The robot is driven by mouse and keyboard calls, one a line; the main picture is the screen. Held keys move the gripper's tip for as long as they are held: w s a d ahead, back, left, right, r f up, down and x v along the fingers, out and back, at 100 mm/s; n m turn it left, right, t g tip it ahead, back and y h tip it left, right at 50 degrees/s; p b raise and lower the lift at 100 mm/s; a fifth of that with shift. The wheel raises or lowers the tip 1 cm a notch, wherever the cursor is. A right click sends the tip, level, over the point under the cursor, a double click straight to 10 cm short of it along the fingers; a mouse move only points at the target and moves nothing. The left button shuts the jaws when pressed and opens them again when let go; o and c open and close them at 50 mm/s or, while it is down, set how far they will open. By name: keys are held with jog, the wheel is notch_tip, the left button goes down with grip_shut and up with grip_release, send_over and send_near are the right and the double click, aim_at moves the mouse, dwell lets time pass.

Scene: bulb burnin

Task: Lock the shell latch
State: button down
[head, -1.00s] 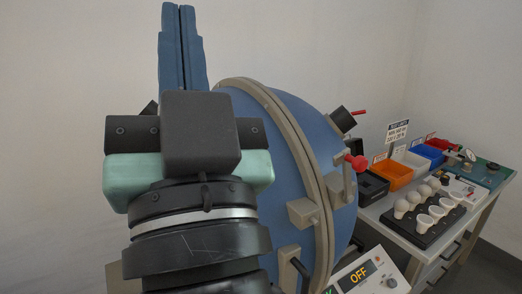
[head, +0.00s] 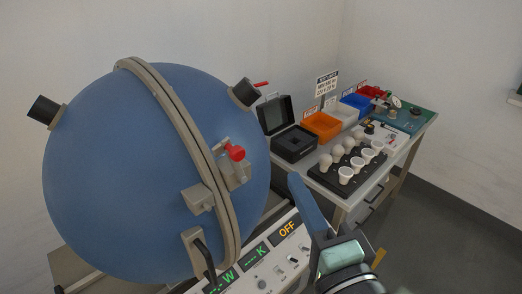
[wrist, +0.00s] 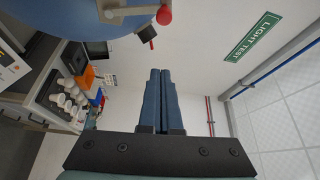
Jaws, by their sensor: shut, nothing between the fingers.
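The shell is a large blue sphere (head: 110,170) with a beige seam ring (head: 165,95) around it. The latch (head: 238,176) sits on the right side of the ring, a beige bracket and lever with a red knob (head: 236,153) on its end. The knob also shows at the top of the wrist view (wrist: 164,16). The two halves look closed together at the ring; I cannot tell whether the latch is engaged. My gripper (head: 294,177) is shut and empty, to the right of and apart from the knob. Its blue fingers lie together in the wrist view (wrist: 160,73).
A control panel (head: 264,270) with an OFF display stands below the sphere, near my arm. At the right, a bench (head: 345,205) carries a black bulb rack (head: 325,178), an orange bin (head: 321,125) and an open black box (head: 294,143). Floor at the far right is clear.

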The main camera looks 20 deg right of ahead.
jog(key=w+d+r+p, duration=0.1)
jog(key=w+p, duration=0.3)
jog(key=w, duration=0.6)
jog(key=a, duration=0.1)
jog(key=a+p, duration=0.1)
jog(key=a+f, duration=0.1)
jog(key=shift+s+a+p, duration=0.3)
jog(key=shift+s+p, duration=0.05)
jog(key=shift+s, duration=0.05)
jog(key=shift+s+a+n+b, duration=0.15)
jog(key=shift+a+n+b, duration=0.2)
jog(key=shift+b, duration=0.65)
